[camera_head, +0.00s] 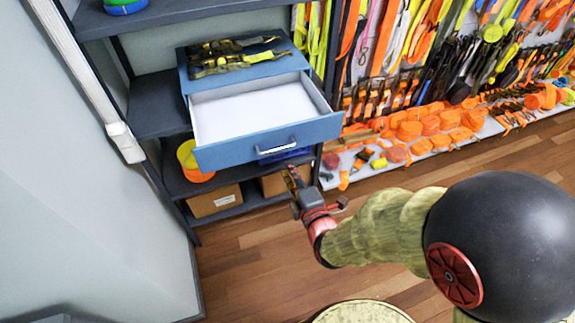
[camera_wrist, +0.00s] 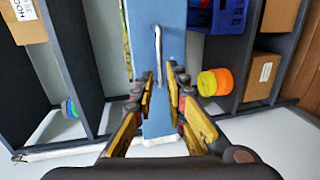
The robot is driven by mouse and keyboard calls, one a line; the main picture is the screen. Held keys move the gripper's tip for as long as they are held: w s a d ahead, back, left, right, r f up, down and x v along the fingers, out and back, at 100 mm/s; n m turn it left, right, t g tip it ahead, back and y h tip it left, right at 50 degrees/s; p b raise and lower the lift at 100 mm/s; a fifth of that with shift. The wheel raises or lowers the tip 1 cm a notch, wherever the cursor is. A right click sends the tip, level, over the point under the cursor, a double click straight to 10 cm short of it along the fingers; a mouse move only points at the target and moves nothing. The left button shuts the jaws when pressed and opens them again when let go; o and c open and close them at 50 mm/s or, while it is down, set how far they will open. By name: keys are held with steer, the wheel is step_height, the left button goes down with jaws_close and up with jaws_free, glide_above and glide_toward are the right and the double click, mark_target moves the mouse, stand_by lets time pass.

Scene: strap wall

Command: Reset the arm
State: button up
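My gripper (camera_head: 291,176) is at the end of my arm, below and slightly right of the drawer handle in the head view. It is empty. In the wrist view its two fingers (camera_wrist: 161,78) stand apart with a gap between the tips. The blue drawer (camera_head: 225,155) is pulled open, and its white inside looks empty. Its pale bar handle (camera_head: 277,147) is apart from my gripper. In the wrist view the handle (camera_wrist: 158,55) shows just ahead of the fingertips.
The drawer unit stands on a dark shelf rack (camera_head: 158,103), with straps (camera_head: 235,60) on top. An orange and yellow roll (camera_head: 190,160) and a cardboard box (camera_head: 214,201) are below. A strap wall (camera_head: 440,60) is at right. Wooden floor (camera_head: 245,260) is open in front.

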stand_by(0.7)
steer(key=s+d+f+m+g+h, duration=0.2)
steer(key=s+d+f+m+g, duration=0.1)
steer(key=s+f+m+g, duration=0.7)
steer(key=s+d+r+m+h+b, duration=0.1)
steer(key=s+d+r+m+b, duration=0.3)
steer(key=r, duration=0.4)
steer(key=s+d+r+m+h+b, duration=0.1)
steer(key=s+d+r+m+b, duration=0.3)
steer(key=r, duration=0.5)
steer(key=s+d+m, duration=0.2)
steer(key=d+m, duration=0.1)
steer(key=shift+s+d+t, duration=0.25)
steer(key=shift+s+t, duration=0.05)
steer(key=shift+s, duration=0.05)
